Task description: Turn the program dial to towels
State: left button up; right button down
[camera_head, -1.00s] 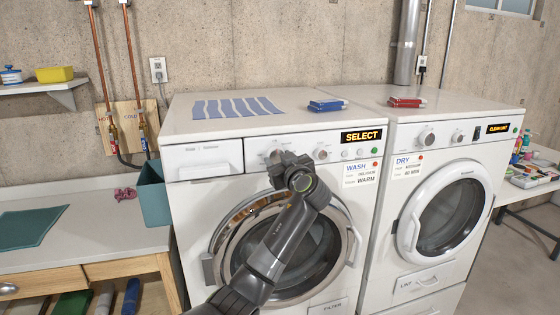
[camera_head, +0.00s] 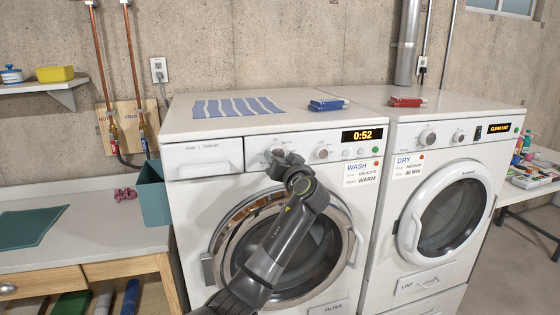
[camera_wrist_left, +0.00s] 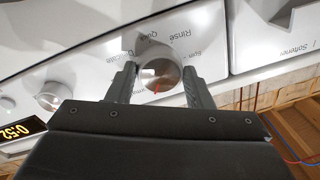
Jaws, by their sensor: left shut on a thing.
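The program dial (camera_wrist_left: 160,74) is a round silver knob on the white washer's (camera_head: 205,200) front panel. In the left wrist view its red pointer mark is on the side towards my gripper. Printed words including Rinse, Quick and Delicate ring its far side; I see no Towels label, and my gripper hides the near side. My left gripper (camera_wrist_left: 162,85) is shut on the dial, one finger on each side; in the head view it is at the panel (camera_head: 280,157). The washer display (camera_head: 362,135) reads 0:52. My right gripper is not in view.
A second knob (camera_wrist_left: 48,96) sits beside the display. A card (camera_head: 362,175) marked WASH, Delicate, Warm is below the display. The dryer (camera_head: 450,205) stands to the right. A striped cloth (camera_head: 237,107) and a blue item (camera_head: 327,104) lie on the washer top. A teal bin (camera_head: 153,195) stands left.

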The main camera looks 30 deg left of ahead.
pick_arm(q)
jog(key=m+t+p, duration=0.1)
jog(key=m+p, duration=0.3)
jog(key=m, duration=0.7)
jog(key=shift+s+a+r, duration=0.1)
jog(key=shift+s, duration=0.05)
jog(key=shift+m+p, duration=0.35)
jog(key=shift+m, duration=0.05)
jog(key=o, duration=1)
